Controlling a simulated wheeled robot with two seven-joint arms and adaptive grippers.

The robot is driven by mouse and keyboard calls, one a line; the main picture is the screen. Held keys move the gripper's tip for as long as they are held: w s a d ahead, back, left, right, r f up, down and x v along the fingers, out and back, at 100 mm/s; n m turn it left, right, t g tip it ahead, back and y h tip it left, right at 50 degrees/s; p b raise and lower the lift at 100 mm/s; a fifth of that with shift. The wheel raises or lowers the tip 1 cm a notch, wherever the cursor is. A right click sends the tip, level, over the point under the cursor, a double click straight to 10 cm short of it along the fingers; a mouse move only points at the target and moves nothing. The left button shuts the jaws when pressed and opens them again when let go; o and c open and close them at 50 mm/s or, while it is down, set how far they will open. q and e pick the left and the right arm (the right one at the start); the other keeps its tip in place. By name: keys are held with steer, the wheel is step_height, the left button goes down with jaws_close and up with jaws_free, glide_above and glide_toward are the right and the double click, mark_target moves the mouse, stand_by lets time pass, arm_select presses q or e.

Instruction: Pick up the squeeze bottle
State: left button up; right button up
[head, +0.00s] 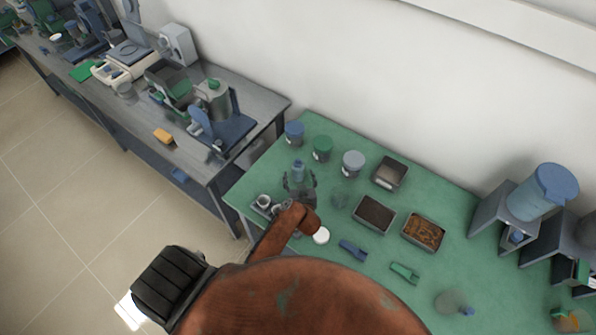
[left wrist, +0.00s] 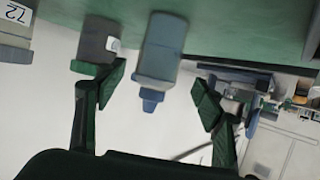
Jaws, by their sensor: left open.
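The squeeze bottle is blue and stands on the green table (head: 330,275). In the head view the squeeze bottle (head: 298,168) shows just beyond my left gripper (head: 299,181), which partly covers it. The left wrist view is upside down, and the bottle (left wrist: 162,48) hangs from the top with its short nozzle pointing down. There my left gripper (left wrist: 155,95) is open, with one finger on each side of the bottle in the picture. Neither finger visibly touches it. My right gripper is not in view.
Jars with blue (head: 294,129), green (head: 322,146) and grey lids (head: 353,159) stand behind the bottle. Trays (head: 374,213) lie to the right. A white round piece (head: 321,235) and a blue clip (head: 353,250) lie nearer. A grey bench (head: 258,91) stands left.

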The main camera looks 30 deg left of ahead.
mark_target(298, 168)
arm_select(q)
steer(key=x, duration=0.5)
steer(key=shift+w+a+b, duration=0.15)
steer(key=shift+w+b, duration=0.2)
steer(key=shift+c, duration=0.6)
jaws_close()
